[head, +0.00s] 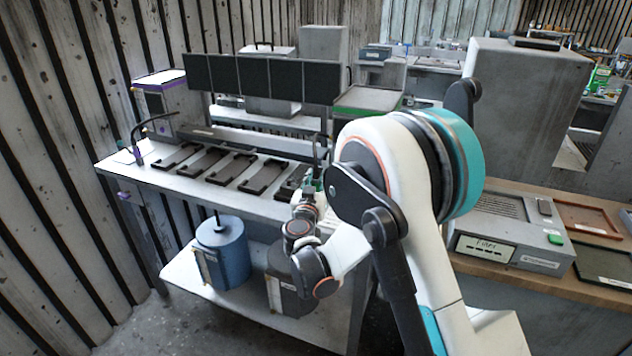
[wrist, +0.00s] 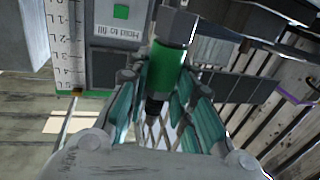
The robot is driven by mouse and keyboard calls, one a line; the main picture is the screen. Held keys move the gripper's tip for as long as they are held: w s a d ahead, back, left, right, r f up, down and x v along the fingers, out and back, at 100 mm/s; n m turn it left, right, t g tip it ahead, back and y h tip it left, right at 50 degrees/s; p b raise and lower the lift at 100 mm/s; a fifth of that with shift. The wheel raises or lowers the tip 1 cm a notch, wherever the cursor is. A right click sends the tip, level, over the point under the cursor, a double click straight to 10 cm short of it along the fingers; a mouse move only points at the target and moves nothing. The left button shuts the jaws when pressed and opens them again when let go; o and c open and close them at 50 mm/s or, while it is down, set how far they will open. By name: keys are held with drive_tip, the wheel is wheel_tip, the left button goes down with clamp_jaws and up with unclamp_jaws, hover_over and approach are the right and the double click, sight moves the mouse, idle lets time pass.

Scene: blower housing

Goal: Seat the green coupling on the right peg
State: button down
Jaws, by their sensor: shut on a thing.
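The green coupling (wrist: 166,68) shows in the wrist view as a bright green cylinder between the teal fingers of my gripper (wrist: 161,88). My gripper is shut on it. A grey metal piece (wrist: 179,24) lies in line with the coupling's upper end; I cannot tell whether it is part of the coupling or a separate thing. A dark narrow part shows at the lower end. In the head view my gripper (head: 311,187) is at the right end of the bench, partly behind my arm. I cannot make out the right peg in either view.
The bench (head: 125,166) carries several dark trays (head: 206,160) in a row, with dark panels (head: 265,78) above. A blue drum (head: 222,252) stands on the lower shelf. In the wrist view, a scale (wrist: 66,45) and a grey panel (wrist: 112,32) with a green square are close left.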

drive_tip(key=shift+f+b, duration=1.1)
drive_tip(key=shift+f, duration=0.3)
drive_tip(key=c, duration=1.3)
unclamp_jaws()
drive_tip(key=s+a, duration=0.1)
drive_tip(key=s, duration=1.1)
drive_tip(key=shift+a, duration=0.2)
